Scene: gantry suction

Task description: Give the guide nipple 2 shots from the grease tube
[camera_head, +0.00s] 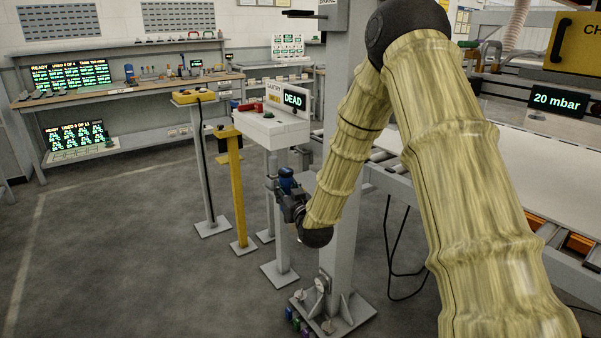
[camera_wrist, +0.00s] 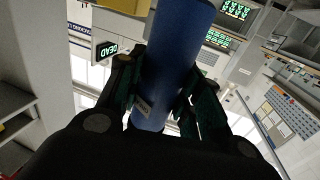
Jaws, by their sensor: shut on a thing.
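A blue cylinder, which looks like the grease tube (camera_wrist: 168,70), stands between the fingers of my gripper (camera_wrist: 165,98) in the wrist view. The fingers are shut on it from both sides, and a small pale label shows low on it. In the head view, my gripper (camera_head: 290,198) is beside the grey upright column, low and left of it, with the blue tube (camera_head: 287,176) sticking up from it. The tube's lower end is hidden by the gripper. I cannot pick out the guide nipple in either view.
The grey column (camera_head: 344,160) stands right beside my gripper, its base plate (camera_head: 340,318) on the floor. A white box stand with a DEAD display (camera_head: 293,100), a yellow post (camera_head: 237,190) and a grey post stand behind left. A conveyor (camera_head: 400,175) runs right. The left floor is clear.

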